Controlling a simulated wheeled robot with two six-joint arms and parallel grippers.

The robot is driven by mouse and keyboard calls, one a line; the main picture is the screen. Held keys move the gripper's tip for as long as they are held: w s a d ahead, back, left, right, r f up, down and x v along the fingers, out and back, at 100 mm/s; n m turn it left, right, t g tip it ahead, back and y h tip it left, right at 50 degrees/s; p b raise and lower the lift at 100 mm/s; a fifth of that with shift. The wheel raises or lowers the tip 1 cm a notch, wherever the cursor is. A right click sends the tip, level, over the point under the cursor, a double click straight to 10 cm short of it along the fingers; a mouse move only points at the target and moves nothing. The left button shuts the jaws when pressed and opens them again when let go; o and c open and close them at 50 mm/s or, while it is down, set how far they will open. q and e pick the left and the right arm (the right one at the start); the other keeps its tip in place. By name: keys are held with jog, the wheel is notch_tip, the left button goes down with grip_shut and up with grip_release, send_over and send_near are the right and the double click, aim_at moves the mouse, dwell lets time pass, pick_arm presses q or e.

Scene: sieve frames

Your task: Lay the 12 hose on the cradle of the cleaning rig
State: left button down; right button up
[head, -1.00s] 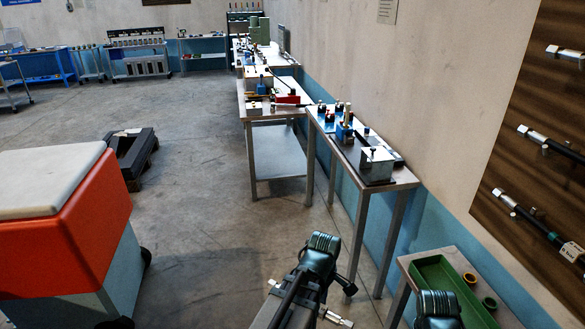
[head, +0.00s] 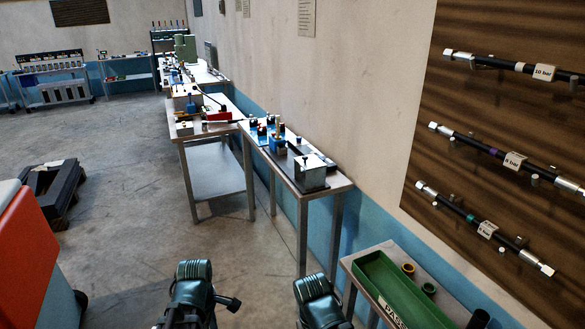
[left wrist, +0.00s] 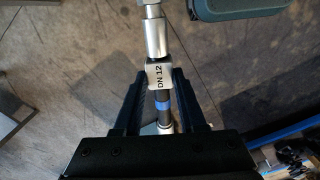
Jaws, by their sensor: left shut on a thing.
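In the left wrist view my left gripper (left wrist: 160,88) is shut on a dark hose (left wrist: 164,106). The hose has a white tag reading DN 12, a blue band and a silver end fitting pointing away from the gripper. Its other end is hidden behind the gripper body. In the head view both my arms show at the bottom edge, but the hose and the fingers do not show. My right gripper is in neither view. I cannot tell which of the bench fixtures is the cleaning rig, and no cradle is clear.
A bench (head: 338,184) with a metal block (head: 308,172) and blue fittings stands ahead along the wall, with more benches beyond. A green tray (head: 375,270) is at lower right, below a board (head: 425,110) of tagged hoses. A black pallet (head: 62,190) lies left; the middle floor is clear.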

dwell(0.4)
pick_arm(q)
notch_tip(320, 180, up, 2)
jog(key=shift+r+p, duration=0.1)
jog(key=shift+p, duration=1.05)
jog(key=shift+d, duration=0.1)
